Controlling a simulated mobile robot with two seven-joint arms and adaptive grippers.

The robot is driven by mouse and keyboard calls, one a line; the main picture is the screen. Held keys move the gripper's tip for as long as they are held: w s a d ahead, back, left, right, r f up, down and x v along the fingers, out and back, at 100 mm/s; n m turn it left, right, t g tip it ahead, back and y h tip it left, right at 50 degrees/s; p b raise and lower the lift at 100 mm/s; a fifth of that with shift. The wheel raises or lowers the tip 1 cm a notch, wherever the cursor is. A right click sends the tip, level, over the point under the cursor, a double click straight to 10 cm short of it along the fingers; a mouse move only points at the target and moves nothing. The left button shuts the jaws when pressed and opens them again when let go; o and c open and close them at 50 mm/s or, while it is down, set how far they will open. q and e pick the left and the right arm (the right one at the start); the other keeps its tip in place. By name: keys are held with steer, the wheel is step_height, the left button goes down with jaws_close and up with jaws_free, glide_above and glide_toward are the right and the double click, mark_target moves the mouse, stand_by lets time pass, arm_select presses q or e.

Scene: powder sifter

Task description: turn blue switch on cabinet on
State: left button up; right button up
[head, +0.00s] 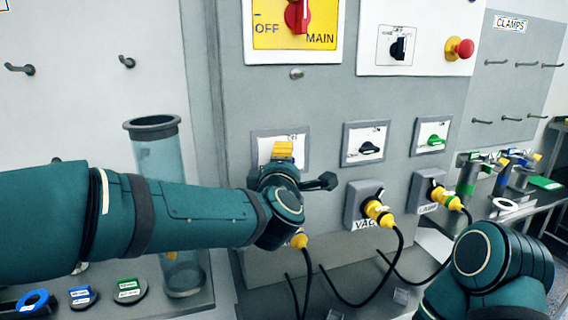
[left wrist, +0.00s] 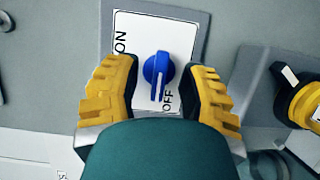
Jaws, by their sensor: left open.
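The blue switch (left wrist: 158,73) is a round knob with a raised grip on a white plate (left wrist: 135,35) on the cabinet. The plate reads ON at its upper left and OFF at its lower right. The white mark on the knob points down toward OFF. My left gripper (left wrist: 162,92) is open, with one yellow finger on each side of the knob and a gap to it on both sides. In the head view my left gripper (head: 283,150) covers most of this switch and its plate. My right arm shows at the lower right, but its gripper is out of view.
On the cabinet (head: 335,105), a black switch (head: 369,148) and a green switch (head: 434,140) sit to the right. Yellow plugs (head: 379,213) with black cables hang below. A red main switch (head: 297,16) is above. A clear cylinder (head: 160,150) stands behind my left arm.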

arm_select(q)
steer(key=shift+w, duration=0.2)
jaws_close()
